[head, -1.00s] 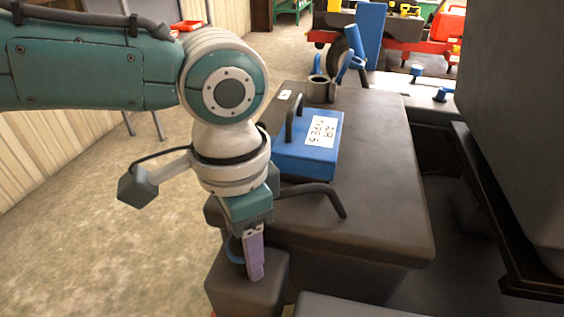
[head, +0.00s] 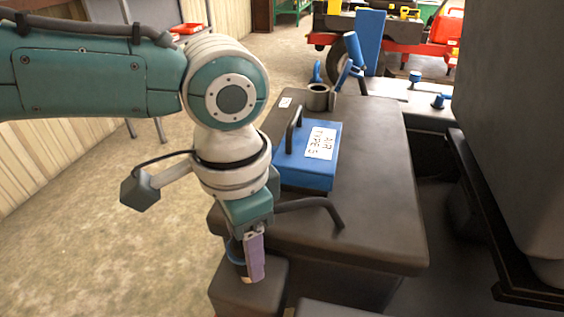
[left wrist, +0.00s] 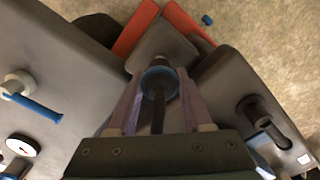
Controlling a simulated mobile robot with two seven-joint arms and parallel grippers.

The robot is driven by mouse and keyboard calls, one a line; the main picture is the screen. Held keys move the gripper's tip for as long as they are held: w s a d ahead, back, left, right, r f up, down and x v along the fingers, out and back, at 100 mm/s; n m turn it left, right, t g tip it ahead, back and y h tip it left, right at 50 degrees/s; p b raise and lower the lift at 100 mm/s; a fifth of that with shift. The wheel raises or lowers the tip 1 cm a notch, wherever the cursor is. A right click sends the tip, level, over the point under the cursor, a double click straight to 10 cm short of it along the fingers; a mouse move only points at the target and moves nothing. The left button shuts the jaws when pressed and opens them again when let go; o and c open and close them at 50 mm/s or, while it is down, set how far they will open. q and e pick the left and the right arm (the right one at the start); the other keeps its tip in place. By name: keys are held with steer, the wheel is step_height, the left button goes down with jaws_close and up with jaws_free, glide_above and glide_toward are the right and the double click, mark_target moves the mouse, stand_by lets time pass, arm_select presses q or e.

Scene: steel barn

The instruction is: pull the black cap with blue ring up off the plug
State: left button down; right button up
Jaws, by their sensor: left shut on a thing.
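The black cap with its blue ring (head: 235,252) is between the fingers of my left gripper (head: 250,262), above a dark block (head: 242,297). The near purple finger hides much of it. In the left wrist view the blue ring (left wrist: 158,75) and a black stem lie between the two purple fingers of the left gripper (left wrist: 158,98), which is shut on the cap. A small pale patch shows just under the cap in the head view, perhaps the plug (head: 245,281); I cannot tell how far the two are apart. My right gripper is not in view.
A dark bench-like box (head: 375,190) stands beside the arm. On it are a blue case (head: 306,172) with a black handle, a bent black bar (head: 312,203) close to the gripper, and a grey cup (head: 318,97). A large dark body (head: 510,120) stands at right. Open floor lies left.

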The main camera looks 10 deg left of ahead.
arm_select(q)
steer(key=shift+d+r+p, duration=0.1)
steer(key=shift+r+p, duration=0.45)
steer(key=shift+r, duration=0.4)
steer(key=c, duration=0.7)
jaws_free()
steer(key=shift+o, duration=1)
steer(key=shift+f, duration=0.1)
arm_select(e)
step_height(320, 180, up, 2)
arm_select(q)
step_height(320, 180, up, 10)
steer(key=p, duration=0.3)
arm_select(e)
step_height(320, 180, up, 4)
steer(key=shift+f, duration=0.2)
